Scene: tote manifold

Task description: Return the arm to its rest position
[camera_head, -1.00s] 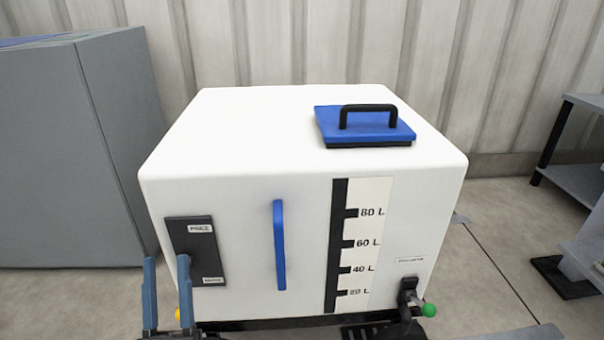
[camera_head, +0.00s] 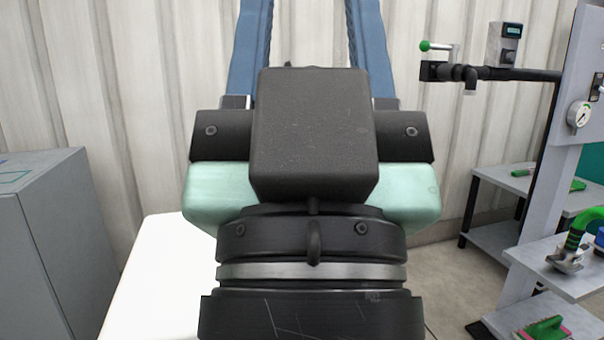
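My gripper (camera_head: 309,30) is raised large in the centre of the head view, pointing up and away from me. Its two blue fingers stand wide apart, and only the wall shows between them. The fingertips are cut off by the top edge. The black and pale green gripper body and the dark wrist below it fill the middle of the picture. The white tank (camera_head: 155,285) stands behind and below my arm. Only its left part shows; its lid, level scale and front fittings are hidden or out of view.
A grey cabinet (camera_head: 40,250) stands at the left. At the right are a grey post (camera_head: 570,150) with a gauge (camera_head: 579,114), a black pipe (camera_head: 510,74) with a green-knobbed valve (camera_head: 426,46), and shelves (camera_head: 560,270) holding green items. The corrugated wall (camera_head: 130,90) is behind.

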